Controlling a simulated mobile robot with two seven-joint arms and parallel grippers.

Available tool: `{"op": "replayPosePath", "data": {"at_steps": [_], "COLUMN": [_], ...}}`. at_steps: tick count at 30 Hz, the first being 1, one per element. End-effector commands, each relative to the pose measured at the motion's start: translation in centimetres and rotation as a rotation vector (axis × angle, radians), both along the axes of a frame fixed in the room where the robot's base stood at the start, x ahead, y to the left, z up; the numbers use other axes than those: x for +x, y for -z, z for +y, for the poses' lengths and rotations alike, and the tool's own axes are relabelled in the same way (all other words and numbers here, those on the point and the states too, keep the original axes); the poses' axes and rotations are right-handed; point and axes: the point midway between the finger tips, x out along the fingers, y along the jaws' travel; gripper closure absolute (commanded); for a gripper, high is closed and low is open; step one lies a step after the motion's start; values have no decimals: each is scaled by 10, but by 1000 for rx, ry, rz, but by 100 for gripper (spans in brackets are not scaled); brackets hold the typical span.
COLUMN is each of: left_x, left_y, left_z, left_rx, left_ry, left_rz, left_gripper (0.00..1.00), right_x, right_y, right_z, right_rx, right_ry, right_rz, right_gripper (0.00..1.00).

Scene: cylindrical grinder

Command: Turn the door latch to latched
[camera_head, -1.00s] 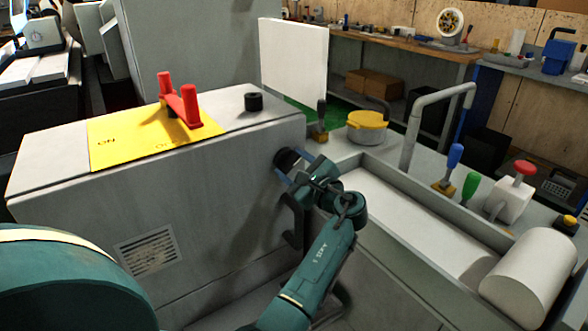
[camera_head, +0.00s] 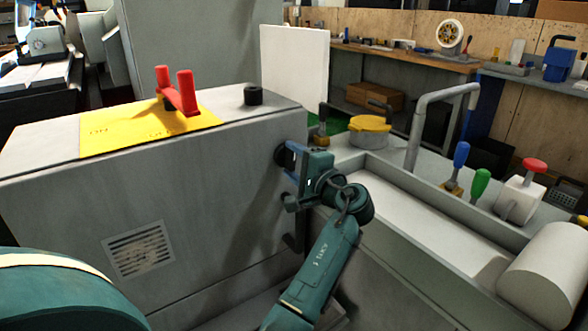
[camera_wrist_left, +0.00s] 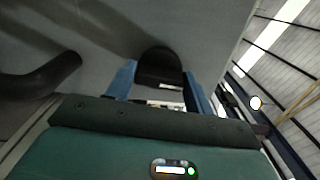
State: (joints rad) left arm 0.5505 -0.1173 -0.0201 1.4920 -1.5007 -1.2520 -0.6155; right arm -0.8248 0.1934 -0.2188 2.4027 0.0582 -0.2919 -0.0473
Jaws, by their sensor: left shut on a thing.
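The door latch is a dark round knob (camera_head: 281,156) on the grey machine front, near its right edge. My left gripper (camera_head: 292,162) is at the latch, its blue fingers reaching it from the right. In the left wrist view, the black latch (camera_wrist_left: 159,68) sits between the two blue fingers of my left gripper (camera_wrist_left: 160,88). The gripper is shut on it and hides part of it in the head view. I cannot read a latched mark. My right gripper is not in view.
A dark curved handle (camera_head: 293,240) is just below the gripper on the front; it also shows in the left wrist view (camera_wrist_left: 42,78). A red lever (camera_head: 178,92) stands on a yellow plate (camera_head: 110,136) on top. A grey trough (camera_head: 420,212) lies to the right.

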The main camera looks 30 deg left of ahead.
Motion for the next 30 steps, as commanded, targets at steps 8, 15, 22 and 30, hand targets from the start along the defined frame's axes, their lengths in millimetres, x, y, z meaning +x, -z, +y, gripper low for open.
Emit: {"op": "replayPosePath", "data": {"at_steps": [8, 15, 22, 30], "left_x": [0, 0, 0, 0], "left_y": [0, -1, -1, -1], "left_z": [1, 2, 2, 1], "left_rx": [-37, -49, -50, -49], "left_ry": [-3, -3, -3, -2], "left_rz": [-98, -124, -126, -122], "left_gripper": [70, 70, 70, 34], "right_x": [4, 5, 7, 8], "right_y": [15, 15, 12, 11], "right_z": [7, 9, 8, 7], "right_rx": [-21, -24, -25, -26], "right_ry": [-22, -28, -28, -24], "right_rz": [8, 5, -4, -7], "right_gripper": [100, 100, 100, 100]}}
